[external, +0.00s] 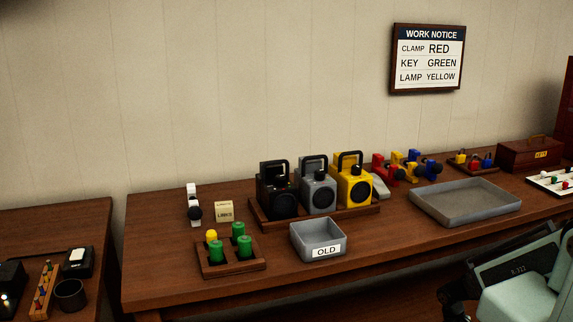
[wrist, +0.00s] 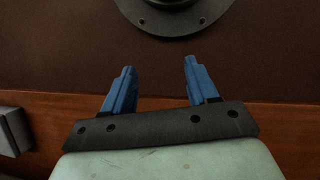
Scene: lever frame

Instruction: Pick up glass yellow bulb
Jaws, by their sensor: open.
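In the external view, a small yellow rounded piece (external: 211,235) stands at the back left of a wooden rack (external: 232,267), beside several green cylinders (external: 245,245). It looks like a yellow bulb, but I cannot tell whether it is glass. My gripper (wrist: 158,72) shows in the wrist view with its two blue fingers apart and nothing between them. A dark round flange lies past the fingertips, over a brown surface. My arm is at the lower right of the external view, well away from the rack. The yellow piece is not in the wrist view.
A grey bin marked OLD (external: 318,240) stands right of the rack. Black, grey and yellow lanterns (external: 353,183) stand behind it on a wooden tray. A wide grey tray (external: 465,203) is empty. A wall notice (external: 428,60) reads CLAMP RED, KEY GREEN, LAMP YELLOW.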

